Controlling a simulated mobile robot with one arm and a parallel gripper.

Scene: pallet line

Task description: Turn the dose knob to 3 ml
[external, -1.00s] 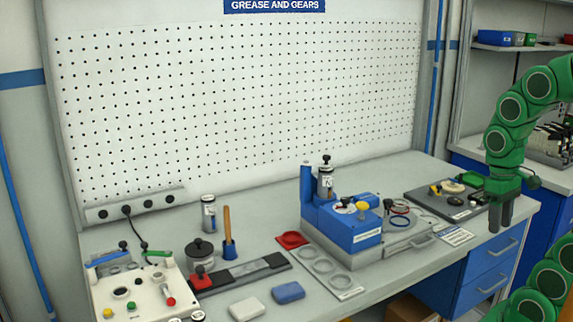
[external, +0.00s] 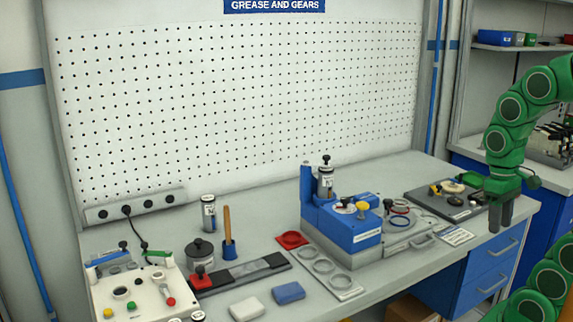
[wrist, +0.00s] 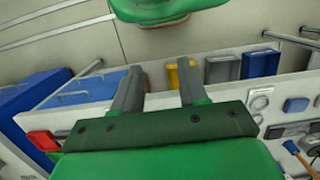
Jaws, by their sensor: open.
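The blue dosing machine (external: 352,236) stands on the bench right of centre in the external view, with a clear cylinder (external: 326,183) upright at its back. On its top are a small round dial (external: 344,206) with dark and red parts and a yellow knob (external: 362,207). I cannot tell for sure which is the dose knob, and its scale is too small to read. My gripper (external: 501,215) is open and empty, pointing down near the bench's right end, well right of the machine. Its two grey fingers also show apart in the wrist view (wrist: 160,72).
A dark tray (external: 425,197) with small parts lies between the machine and my gripper. A grey tray with round recesses (external: 345,284), a red dish (external: 292,239) and blue and white blocks lie left of the machine. A control box (external: 130,285) stands at the far left.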

